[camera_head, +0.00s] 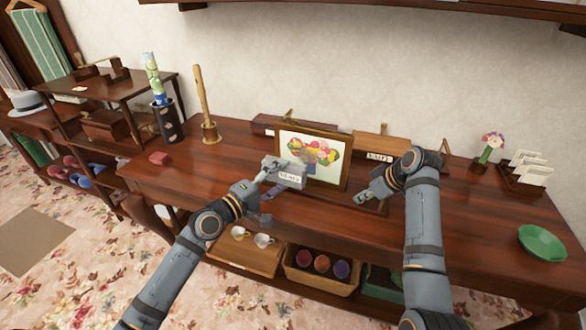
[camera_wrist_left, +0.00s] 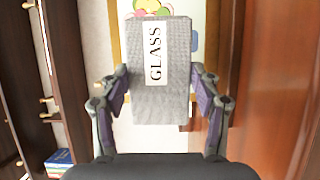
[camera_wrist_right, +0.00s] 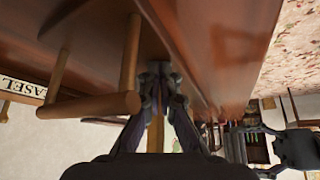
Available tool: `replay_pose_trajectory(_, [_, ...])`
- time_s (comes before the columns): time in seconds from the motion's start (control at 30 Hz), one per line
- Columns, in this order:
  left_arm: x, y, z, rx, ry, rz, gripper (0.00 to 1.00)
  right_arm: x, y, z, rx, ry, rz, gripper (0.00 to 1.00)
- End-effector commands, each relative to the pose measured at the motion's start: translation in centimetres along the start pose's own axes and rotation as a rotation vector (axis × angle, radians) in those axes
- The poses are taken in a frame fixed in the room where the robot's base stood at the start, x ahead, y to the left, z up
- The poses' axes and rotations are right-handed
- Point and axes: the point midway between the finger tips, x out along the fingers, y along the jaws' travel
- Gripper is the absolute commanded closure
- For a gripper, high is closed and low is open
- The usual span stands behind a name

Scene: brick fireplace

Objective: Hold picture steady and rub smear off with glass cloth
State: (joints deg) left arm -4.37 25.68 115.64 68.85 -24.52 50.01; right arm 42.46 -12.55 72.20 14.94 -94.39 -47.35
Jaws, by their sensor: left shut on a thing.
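The framed picture (camera_head: 338,143), flowers on white in a brown frame, leans upright on the dark wooden table. My left gripper (camera_head: 270,184) is shut on the grey glass cloth (camera_head: 290,181), a block-like pad labelled GLASS (camera_wrist_left: 145,95). The cloth is in front of the picture's lower left part and hides it; I cannot tell whether they touch. A smear cannot be clearly made out. My right gripper (camera_head: 364,196) is low, just right of the picture's lower right corner. Its fingertips look together in the right wrist view (camera_wrist_right: 158,70), with no clear thing held.
A wooden stand labelled EASEL (camera_head: 380,157) is behind, right of the picture. A green bowl (camera_head: 542,243), card rack (camera_head: 525,172) and flower vase (camera_head: 486,152) stand at the right. A wooden post (camera_head: 203,100) and dark holder (camera_head: 168,122) stand left. The table between easel and bowl is clear.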

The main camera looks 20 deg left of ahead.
Motion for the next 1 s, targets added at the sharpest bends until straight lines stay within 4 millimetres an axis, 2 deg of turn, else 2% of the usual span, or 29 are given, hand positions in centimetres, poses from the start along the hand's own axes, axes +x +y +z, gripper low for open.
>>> replay_pose_trajectory(0.03, [-0.6, -0.2, -0.8, 0.008, 0.0, -0.006, 0.62, 0.6, -0.2, 0.8, 0.007, -0.018, -0.013, 1.0])
replay_pose_trajectory(0.13, [-1.4, -0.1, -2.0, 0.004, 0.002, -0.006, 0.62, 0.7, -0.2, 0.8, 0.007, -0.018, -0.013, 1.0])
replay_pose_trajectory(0.37, [-1.7, 0.1, -2.7, -0.003, 0.006, -0.002, 0.62, 0.7, -0.3, 0.8, 0.007, -0.018, -0.013, 1.0])
replay_pose_trajectory(0.53, [-0.6, 0.1, -3.3, -0.005, 0.01, 0.001, 0.62, 0.7, -0.2, 0.8, 0.007, -0.018, -0.013, 1.0])
replay_pose_trajectory(0.8, [2.4, 0.1, -4.5, -0.005, 0.009, 0.0, 0.62, 0.6, -0.2, 0.8, 0.007, -0.018, -0.013, 1.0])
replay_pose_trajectory(1.0, [3.6, 0.1, -4.9, -0.004, 0.006, -0.002, 0.62, 0.6, -0.2, 0.8, 0.007, -0.018, -0.013, 1.0])
